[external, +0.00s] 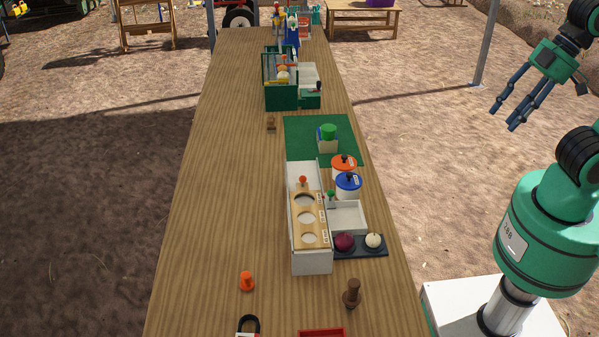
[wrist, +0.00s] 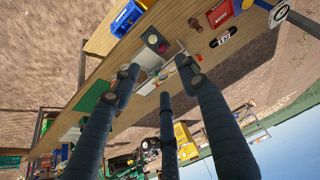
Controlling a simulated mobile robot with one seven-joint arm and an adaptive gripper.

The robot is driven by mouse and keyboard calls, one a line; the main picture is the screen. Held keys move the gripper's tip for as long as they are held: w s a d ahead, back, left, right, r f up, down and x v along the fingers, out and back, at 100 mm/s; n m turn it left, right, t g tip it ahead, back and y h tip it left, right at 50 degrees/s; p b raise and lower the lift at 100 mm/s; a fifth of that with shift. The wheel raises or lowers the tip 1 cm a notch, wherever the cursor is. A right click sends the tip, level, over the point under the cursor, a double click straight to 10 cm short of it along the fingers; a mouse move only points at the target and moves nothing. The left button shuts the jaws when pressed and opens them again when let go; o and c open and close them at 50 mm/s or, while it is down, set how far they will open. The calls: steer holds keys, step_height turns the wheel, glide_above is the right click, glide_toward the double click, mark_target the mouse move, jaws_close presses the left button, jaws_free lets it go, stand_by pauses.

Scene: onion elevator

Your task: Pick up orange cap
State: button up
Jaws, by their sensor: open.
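An orange peg-shaped piece (external: 247,282) stands upright on the bare tabletop at the front. A white jar with an orange lid (external: 343,162) stands at the right side of the table, just behind a jar with a blue lid (external: 348,184). I cannot tell which orange piece is the cap. My gripper (external: 505,115) is open and empty, raised in the air off the table's right side, well away from both. In the wrist view, its spread fingers (wrist: 160,82) frame part of the table. I cannot clearly make out an orange cap there.
A white box with a holed wooden top (external: 311,262) stands mid-table, beside a dark tray (external: 375,252) with a purple and a white onion. A brown stamp-like piece (external: 352,295) and a red tray (external: 322,333) are in front. The table's left side (external: 215,190) is mostly clear.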

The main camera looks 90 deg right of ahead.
steer(key=w+a+r+g+p, duration=0.1)
steer(key=w+r+p, duration=0.3)
steer(key=w, duration=1.4)
steer(key=n+g+p, duration=0.3)
steer(key=p, duration=0.2)
glide_above(245, 274)
steer(key=s, duration=0.2)
step_height(245, 274, down, 35)
steer(key=shift+d, duration=0.25)
steer(key=shift+f, duration=0.1)
steer(key=shift+w+a+f, duration=0.1)
steer(key=shift+w+f, duration=0.1)
steer(key=shift+f, duration=1.2)
steer(key=shift+w+a+f, duration=0.1)
steer(key=shift+w+f, duration=0.1)
steer(key=shift+f, duration=1.2)
steer(key=shift+w+f, duration=0.2)
steer(key=shift+f, duration=1.2)
steer(key=shift+f, duration=0.1)
